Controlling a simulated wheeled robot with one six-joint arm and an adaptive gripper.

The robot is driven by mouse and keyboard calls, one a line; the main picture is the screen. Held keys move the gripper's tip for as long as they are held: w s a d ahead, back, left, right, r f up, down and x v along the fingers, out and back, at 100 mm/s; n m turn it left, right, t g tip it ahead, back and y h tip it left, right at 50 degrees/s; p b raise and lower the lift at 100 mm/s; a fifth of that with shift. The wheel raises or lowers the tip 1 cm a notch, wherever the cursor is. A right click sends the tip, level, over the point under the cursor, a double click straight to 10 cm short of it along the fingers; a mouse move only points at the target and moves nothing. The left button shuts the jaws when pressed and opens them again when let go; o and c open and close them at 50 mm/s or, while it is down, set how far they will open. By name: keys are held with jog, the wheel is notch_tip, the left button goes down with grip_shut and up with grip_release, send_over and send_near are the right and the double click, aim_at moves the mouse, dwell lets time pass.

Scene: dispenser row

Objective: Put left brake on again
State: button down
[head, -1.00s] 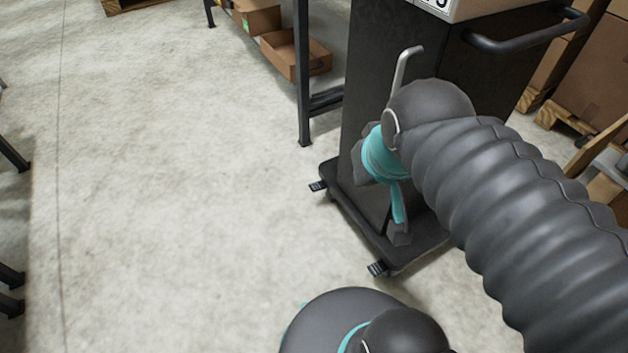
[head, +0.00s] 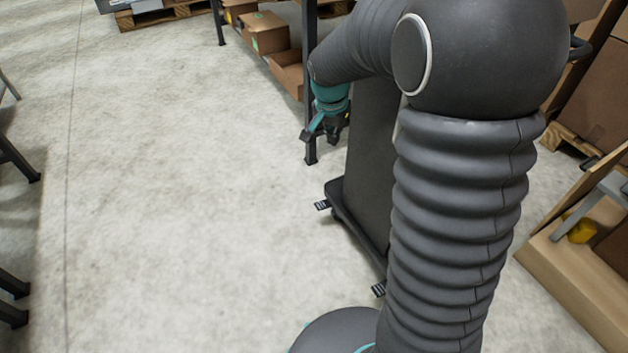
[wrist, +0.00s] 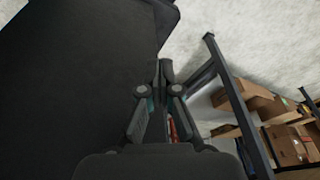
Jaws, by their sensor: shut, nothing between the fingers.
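The dark cart (head: 368,150) stands upright on a low black base (head: 352,222), partly hidden behind my arm. Two small brake pedals with pale markings stick out of the base's left side: a far pedal (head: 322,205) and a near pedal (head: 379,290). Whether either is pressed down is too small to tell. My gripper (head: 322,137) is shut and empty, pointing down, well above the far pedal and just left of the cart's upper body. In the wrist view my gripper (wrist: 166,68) has its fingertips together, with the cart's dark side (wrist: 75,70) filling the left. No pedal is discernible there.
A black rack leg (head: 310,90) stands close behind my gripper; it also shows in the wrist view (wrist: 235,95). Cardboard boxes (head: 265,33) sit on the rack's low shelf. Large cartons (head: 595,100) stand at the right. The concrete floor (head: 180,190) left of the cart is clear.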

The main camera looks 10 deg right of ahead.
jog(key=w+f+m+g, duration=0.1)
jog(key=w+f+m, duration=0.1)
jog(key=w+f, duration=0.3)
jog(key=w+f+m, duration=0.1)
jog(key=w+f, duration=0.2)
jog(key=f, duration=0.4)
jog(key=m, duration=0.3)
send_over(321, 205)
jog(key=a, duration=0.2)
notch_tip(321, 205, down, 14)
jog(key=shift+s+d+f+g+h+p, duration=0.15)
jog(key=shift+s+f+g+h+p, duration=0.05)
jog(key=shift+f+g+h+p, duration=0.2)
jog(key=x, duration=0.8)
jog(key=p+x, duration=0.1)
jog(key=x, duration=0.3)
jog(key=shift+s+a+f, duration=0.1)
jog(key=shift+s+a, duration=0.15)
jog(key=shift+a, duration=0.15)
jog(key=shift+a+f, duration=0.2)
jog(key=shift+f, duration=0.6)
